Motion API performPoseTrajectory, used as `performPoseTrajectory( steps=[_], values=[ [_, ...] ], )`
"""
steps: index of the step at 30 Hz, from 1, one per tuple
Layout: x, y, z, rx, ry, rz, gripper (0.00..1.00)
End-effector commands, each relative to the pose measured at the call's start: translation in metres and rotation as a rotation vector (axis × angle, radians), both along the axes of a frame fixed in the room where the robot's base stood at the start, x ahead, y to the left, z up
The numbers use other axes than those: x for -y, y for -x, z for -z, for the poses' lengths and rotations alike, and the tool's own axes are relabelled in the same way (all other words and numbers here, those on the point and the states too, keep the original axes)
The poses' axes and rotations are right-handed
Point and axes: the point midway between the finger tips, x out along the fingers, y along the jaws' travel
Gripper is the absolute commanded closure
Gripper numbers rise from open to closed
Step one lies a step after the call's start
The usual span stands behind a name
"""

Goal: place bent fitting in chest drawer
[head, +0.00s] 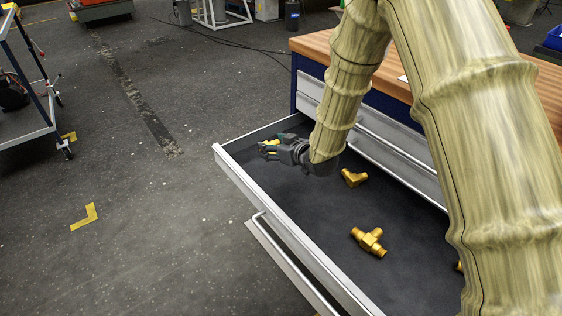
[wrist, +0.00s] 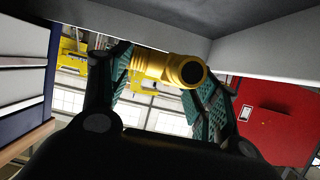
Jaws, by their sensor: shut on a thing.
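A brass fitting (wrist: 150,63) is held between the teal finger pads of my gripper (wrist: 166,82) in the wrist view. Its round open end faces the camera; its bend cannot be made out clearly. In the head view my gripper (head: 283,151) is at the far left end of the open chest drawer (head: 232,165), inside its outline, with yellow bits of the fitting showing at the fingers. Whether the fitting touches the drawer floor cannot be told. The dark-lined drawer is pulled out from the chest (head: 310,82).
A brass elbow (head: 353,177) and a brass tee (head: 369,241) lie in the drawer to the right of my gripper. Another brass piece (head: 459,266) is mostly hidden behind my arm. A lower handle (head: 285,262) juts out below. A wheeled cart (head: 30,140) stands at left.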

Motion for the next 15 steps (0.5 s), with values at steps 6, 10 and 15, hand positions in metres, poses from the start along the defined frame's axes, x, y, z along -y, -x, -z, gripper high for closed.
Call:
performPoseTrajectory(
  steps=[6,10,15],
  values=[
    [0.0,0.0,0.018,0.001,0.001,0.0,0.68],
    [0.0,0.0,0.026,0.001,0.001,0.0,0.68],
    [0.0,0.0,0.047,-0.001,0.002,-0.001,0.68]
  ],
)
